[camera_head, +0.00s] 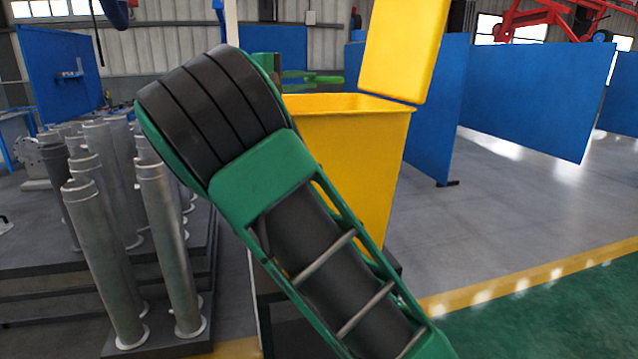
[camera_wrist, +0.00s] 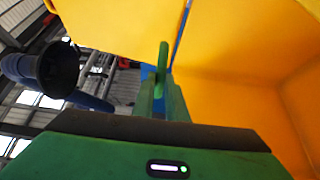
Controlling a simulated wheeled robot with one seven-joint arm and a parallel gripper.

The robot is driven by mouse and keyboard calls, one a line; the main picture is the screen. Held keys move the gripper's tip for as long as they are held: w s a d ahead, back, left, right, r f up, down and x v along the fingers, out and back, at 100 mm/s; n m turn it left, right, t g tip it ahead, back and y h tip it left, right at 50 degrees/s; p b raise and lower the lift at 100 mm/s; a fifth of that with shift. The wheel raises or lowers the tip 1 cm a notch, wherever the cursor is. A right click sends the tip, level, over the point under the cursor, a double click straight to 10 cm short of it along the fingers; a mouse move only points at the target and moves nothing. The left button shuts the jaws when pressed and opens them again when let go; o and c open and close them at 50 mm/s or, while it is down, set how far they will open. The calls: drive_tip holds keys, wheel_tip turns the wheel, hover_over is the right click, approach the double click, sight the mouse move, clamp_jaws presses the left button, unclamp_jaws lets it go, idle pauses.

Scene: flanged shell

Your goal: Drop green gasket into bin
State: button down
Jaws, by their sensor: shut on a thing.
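My gripper (camera_wrist: 163,84) shows in the wrist view with its green fingers together. It is shut on the green gasket (camera_wrist: 163,57), seen edge-on as a narrow upright strip at the fingertips. In the head view a bit of green, likely the gasket (camera_head: 331,79), shows beyond my arm, above the back rim of the yellow bin (camera_head: 385,135). The bin is open, with its lid (camera_head: 403,48) raised. The bin's inner wall (camera_wrist: 235,100) fills the right of the wrist view. My arm hides the bin's left part and most of my gripper in the head view.
Several grey metal cylinders (camera_head: 105,260) stand on a dark platform at left. Blue partition panels (camera_head: 535,90) stand behind and right of the bin. The grey floor (camera_head: 500,220) to the right is clear.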

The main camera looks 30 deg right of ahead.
drive_tip(key=c, duration=1.7)
unclamp_jaws()
drive_tip(key=s+a+r, duration=0.1)
drive_tip(key=a+r, duration=0.2)
drive_tip(key=s+a+r, duration=0.1)
drive_tip(key=a+r, duration=0.3)
drive_tip(key=s+a+r, duration=0.1)
drive_tip(key=a+r, duration=0.3)
drive_tip(key=shift+s, duration=0.25)
